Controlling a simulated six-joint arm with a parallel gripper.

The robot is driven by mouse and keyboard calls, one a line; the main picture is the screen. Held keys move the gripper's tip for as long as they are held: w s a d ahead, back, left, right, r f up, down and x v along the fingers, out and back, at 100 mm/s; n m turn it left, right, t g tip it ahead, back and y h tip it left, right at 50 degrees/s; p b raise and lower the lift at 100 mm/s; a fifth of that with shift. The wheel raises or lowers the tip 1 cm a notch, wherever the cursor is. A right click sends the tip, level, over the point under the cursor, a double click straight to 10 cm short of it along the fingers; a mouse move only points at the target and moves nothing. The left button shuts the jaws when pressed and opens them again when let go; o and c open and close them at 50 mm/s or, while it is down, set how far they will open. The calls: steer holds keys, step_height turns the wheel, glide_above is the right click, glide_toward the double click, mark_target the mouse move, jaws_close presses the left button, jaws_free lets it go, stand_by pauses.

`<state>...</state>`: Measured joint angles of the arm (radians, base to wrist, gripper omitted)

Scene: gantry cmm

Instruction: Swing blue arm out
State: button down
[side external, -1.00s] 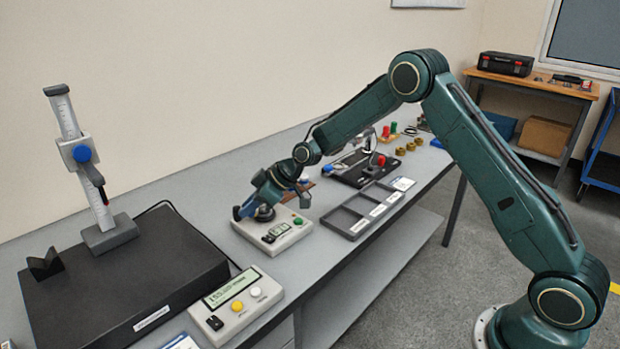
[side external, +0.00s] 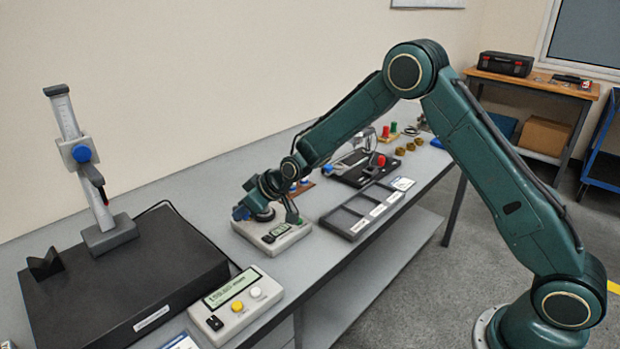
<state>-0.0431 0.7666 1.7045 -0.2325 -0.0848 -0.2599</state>
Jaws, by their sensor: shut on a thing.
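A small light-grey instrument box (side external: 294,240) with a little display (side external: 276,236) stands on the bench, left of centre. A dark round part (side external: 263,214) sits on its top. A blue piece (side external: 240,213), which looks like the blue arm, shows at the box's back left corner, low over its top. My gripper (side external: 245,208) reaches down to this blue piece and is shut on it. The fingertips are small and partly hidden, so the exact grip point is hard to see. A wrist part of mine hangs over the box's right side, by the green button.
A black plate with a height gauge (side external: 70,130) stands left. A readout box (side external: 238,303) with yellow and white buttons is in front. A grey compartment tray (side external: 345,222) lies close right of the instrument. A black fixture with a red knob (side external: 381,160) is behind the tray.

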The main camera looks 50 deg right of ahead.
steer(key=c, duration=1.3)
jaws_free()
steer(key=shift+a, duration=0.1)
steer(key=shift+s+r, duration=0.1)
steer(key=shift+r, duration=0.05)
steer(key=v, duration=1.3)
steer(key=shift+s+d, duration=0.15)
steer(key=shift+d, duration=0.05)
steer(key=shift+r, duration=0.15)
steer(key=s+d+r+m+g+h, duration=0.1)
steer(key=s+r, duration=0.4)
steer(key=s, duration=0.3)
steer(key=s+d+r+m+h, duration=0.1)
steer(key=s+r, duration=0.4)
steer(key=s, duration=0.4)
steer(key=s+d+m+g+h, duration=0.1)
steer(key=s+d+m, duration=0.1)
steer(key=s, duration=1.6)
steer(key=shift+s+d+r+g, duration=0.2)
steer(key=shift+d+r+g, duration=0.2)
steer(key=shift+d+r, duration=0.15)
